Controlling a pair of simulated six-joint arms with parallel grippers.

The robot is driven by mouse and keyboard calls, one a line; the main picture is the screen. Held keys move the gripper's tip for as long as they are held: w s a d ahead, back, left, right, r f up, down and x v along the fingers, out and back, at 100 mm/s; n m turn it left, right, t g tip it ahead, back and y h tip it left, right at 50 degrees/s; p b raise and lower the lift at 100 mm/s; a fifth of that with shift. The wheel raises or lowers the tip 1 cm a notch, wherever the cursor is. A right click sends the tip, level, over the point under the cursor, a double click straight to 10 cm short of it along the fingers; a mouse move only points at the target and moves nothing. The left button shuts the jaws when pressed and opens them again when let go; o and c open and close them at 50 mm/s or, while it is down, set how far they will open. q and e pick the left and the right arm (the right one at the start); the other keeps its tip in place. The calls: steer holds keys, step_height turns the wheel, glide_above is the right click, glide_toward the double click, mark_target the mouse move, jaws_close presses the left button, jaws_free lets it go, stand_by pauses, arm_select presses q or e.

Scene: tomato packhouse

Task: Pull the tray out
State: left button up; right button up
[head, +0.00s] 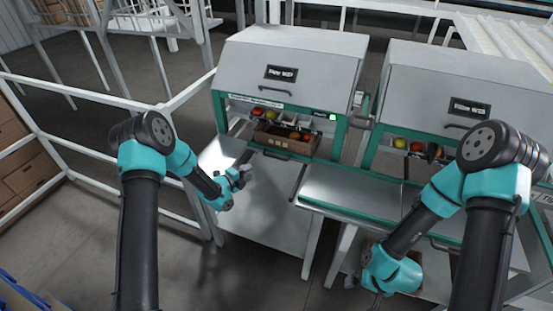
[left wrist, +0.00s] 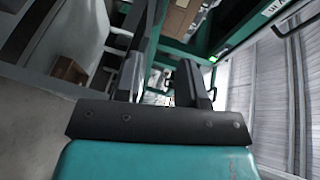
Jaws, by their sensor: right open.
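A brown tray (head: 300,149) sits in the lower opening of the left grey and green machine (head: 290,62), with several tomatoes in it. A dark handle shows below its front. My left gripper (head: 246,168) is in front of the machine, to the left of the tray and a little lower, apart from it. In the left wrist view its two dark fingers (left wrist: 160,82) stand apart with nothing between them. My right gripper (head: 362,288) is low in front of the right machine, open; its fingers are partly hidden by its own hand.
A second machine (head: 460,85) stands on the right, with tomatoes in its opening. A grey sloping shelf (head: 345,195) juts out between the machines. White railings (head: 90,150) run along the left, with cardboard boxes (head: 25,165) beyond.

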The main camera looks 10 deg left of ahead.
arm_select(q)
steer(key=shift+w, duration=0.1)
steer(key=x, duration=1.7)
steer(key=shift+d+f, duration=0.15)
jaws_close()
stand_by(0.3)
